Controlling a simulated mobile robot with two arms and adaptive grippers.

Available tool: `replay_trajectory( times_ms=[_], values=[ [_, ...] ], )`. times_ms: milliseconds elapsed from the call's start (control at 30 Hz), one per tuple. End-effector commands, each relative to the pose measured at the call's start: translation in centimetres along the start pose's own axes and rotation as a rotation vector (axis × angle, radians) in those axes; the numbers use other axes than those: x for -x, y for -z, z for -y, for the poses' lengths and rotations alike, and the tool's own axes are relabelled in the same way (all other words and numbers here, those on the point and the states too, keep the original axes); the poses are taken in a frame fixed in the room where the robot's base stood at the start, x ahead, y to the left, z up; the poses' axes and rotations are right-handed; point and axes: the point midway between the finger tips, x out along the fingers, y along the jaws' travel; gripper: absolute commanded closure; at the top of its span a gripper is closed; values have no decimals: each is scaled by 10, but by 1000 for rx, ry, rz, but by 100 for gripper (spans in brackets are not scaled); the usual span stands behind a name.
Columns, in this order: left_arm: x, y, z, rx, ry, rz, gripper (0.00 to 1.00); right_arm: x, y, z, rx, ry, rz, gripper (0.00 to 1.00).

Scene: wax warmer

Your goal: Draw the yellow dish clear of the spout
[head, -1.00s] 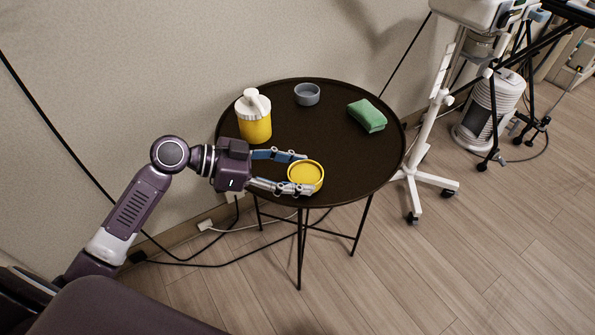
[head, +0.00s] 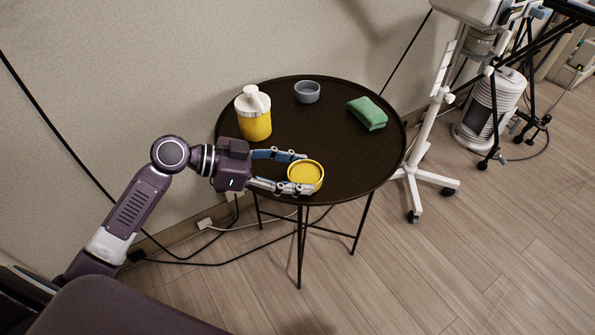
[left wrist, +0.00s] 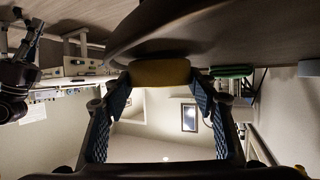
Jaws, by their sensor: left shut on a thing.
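The yellow dish (head: 306,174) is a small round bowl near the front edge of the dark round table (head: 345,155). My left gripper (head: 298,173) is shut on the dish, with one finger on its far side and one on its near side. In the left wrist view the dish (left wrist: 160,73) sits between the two blue-padded fingers. The wax warmer (head: 254,118), yellow with a white top and spout, stands behind my gripper at the table's left. The dish is apart from it, to its front right. My right gripper is not in view.
A grey-blue bowl (head: 307,92) stands at the back of the table and a green sponge or cloth (head: 367,113) lies at the right. The table's middle is clear. A white wheeled stand (head: 428,150) is right of the table.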

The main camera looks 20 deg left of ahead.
Motion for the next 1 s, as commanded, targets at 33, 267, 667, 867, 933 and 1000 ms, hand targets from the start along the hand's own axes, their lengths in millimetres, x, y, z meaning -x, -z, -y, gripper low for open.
replay_trajectory(
  times_ms=[33,267,667,867,933,1000],
  values=[
    [0,-1,0,0,0,-1,79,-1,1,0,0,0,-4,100],
    [-1,-3,0,0,0,-1,79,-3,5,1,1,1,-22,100],
    [-1,-3,0,0,0,0,27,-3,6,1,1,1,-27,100],
    [2,-4,0,0,0,2,27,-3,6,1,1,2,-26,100],
    [8,-5,0,1,1,4,27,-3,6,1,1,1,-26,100],
    [18,-5,0,1,1,4,27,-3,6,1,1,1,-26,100]
  ],
)
